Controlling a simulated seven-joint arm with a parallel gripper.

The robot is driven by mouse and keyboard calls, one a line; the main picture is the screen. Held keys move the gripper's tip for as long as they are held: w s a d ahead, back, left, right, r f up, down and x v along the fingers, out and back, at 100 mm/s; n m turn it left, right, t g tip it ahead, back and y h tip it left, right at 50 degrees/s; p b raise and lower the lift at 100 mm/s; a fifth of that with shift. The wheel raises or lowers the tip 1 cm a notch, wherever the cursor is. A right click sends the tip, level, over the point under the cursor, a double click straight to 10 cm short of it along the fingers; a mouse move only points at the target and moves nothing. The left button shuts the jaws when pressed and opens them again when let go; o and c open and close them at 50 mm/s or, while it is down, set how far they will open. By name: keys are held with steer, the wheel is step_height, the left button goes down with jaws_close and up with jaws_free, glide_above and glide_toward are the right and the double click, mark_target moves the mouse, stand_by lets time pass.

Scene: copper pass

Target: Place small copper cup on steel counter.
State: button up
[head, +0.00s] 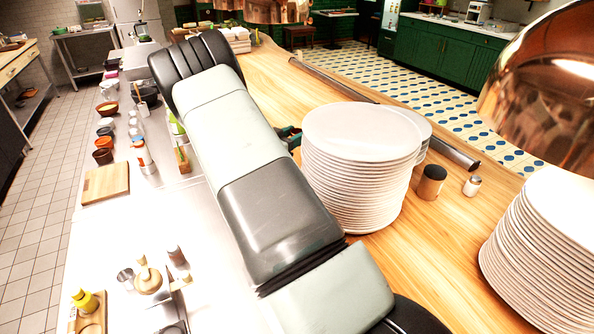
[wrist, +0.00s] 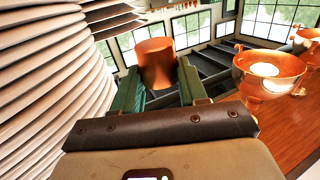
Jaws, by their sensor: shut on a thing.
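The small copper cup (wrist: 156,64) shows in the wrist view between the tips of my gripper's green fingers (wrist: 160,88). My gripper is shut on it. In the head view the cup is hidden, and only a small teal part of my gripper (head: 290,136) shows between my arm and the central plate stack. The steel counter (head: 105,235) runs along the left of the head view, beside the wooden counter. My arm crosses over the boundary between the two.
A tall white plate stack (head: 350,170) stands close to my gripper; its layered edges (wrist: 45,90) fill the wrist view's left. Another stack (head: 545,260), a dark shaker (head: 431,183) and a copper lamp (head: 545,85) are at right. Bowls, a cutting board (head: 106,184) and bottles occupy the steel counter.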

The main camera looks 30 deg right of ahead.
step_height(320, 180, down, 10)
steer(key=shift+r, duration=0.2)
stand_by(0.3)
steer(key=shift+f, duration=0.1)
steer(key=shift+f, duration=0.1)
steer(key=o, duration=1.1)
steer(key=shift+a, duration=0.1)
